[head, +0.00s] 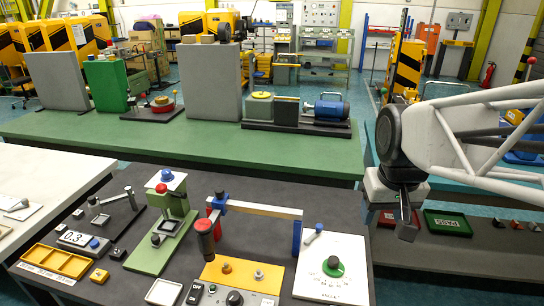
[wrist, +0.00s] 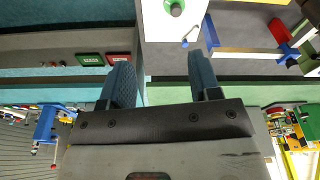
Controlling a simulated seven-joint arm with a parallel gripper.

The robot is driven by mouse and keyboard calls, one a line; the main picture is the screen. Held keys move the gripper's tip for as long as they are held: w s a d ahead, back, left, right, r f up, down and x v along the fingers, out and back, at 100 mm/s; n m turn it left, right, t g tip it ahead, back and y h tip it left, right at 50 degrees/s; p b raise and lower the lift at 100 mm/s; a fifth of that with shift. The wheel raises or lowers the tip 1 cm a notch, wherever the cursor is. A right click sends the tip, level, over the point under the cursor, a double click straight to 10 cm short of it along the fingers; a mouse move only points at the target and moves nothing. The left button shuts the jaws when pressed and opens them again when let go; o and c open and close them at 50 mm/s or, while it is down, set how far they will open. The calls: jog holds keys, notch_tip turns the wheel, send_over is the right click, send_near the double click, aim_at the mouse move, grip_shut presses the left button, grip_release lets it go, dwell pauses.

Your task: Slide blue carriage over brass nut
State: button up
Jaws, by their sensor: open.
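A gantry with a pale beam (head: 258,209) stands over a yellow base plate (head: 240,276). What looks like the blue carriage (head: 220,199) is at the beam's left end, above a dark red-and-black cylinder (head: 204,234). A brass nut (head: 258,275) and another small brass-coloured piece (head: 226,268) sit on the plate, to the right of the cylinder. The gantry also shows in the wrist view, with its beam (wrist: 245,53) at upper right. My gripper (head: 405,228) is open and empty, right of the bench and apart from the gantry. Its fingers (wrist: 161,78) are spread in the wrist view.
A white dial plate with a green knob (head: 333,266) stands right of the gantry. A green press stand (head: 162,225) is at its left. A green bench (head: 190,145) with machines lies behind. Red and green trays (head: 447,223) lie on the right.

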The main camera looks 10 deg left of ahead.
jog(key=w+a+n, duration=0.2)
jog(key=w+a, duration=0.6)
jog(key=a, duration=0.1)
jog(key=n+g, duration=0.2)
jog(key=n, duration=0.3)
send_over(220, 190)
jog(key=f, duration=0.8)
jog(key=shift+d, duration=0.2)
jog(key=shift+a+f, duration=0.1)
jog(key=shift+a, duration=0.25)
jog(key=shift+f, duration=0.1)
jog(key=shift+f, duration=3.8)
grip_shut()
jog(key=shift+d, duration=0.1)
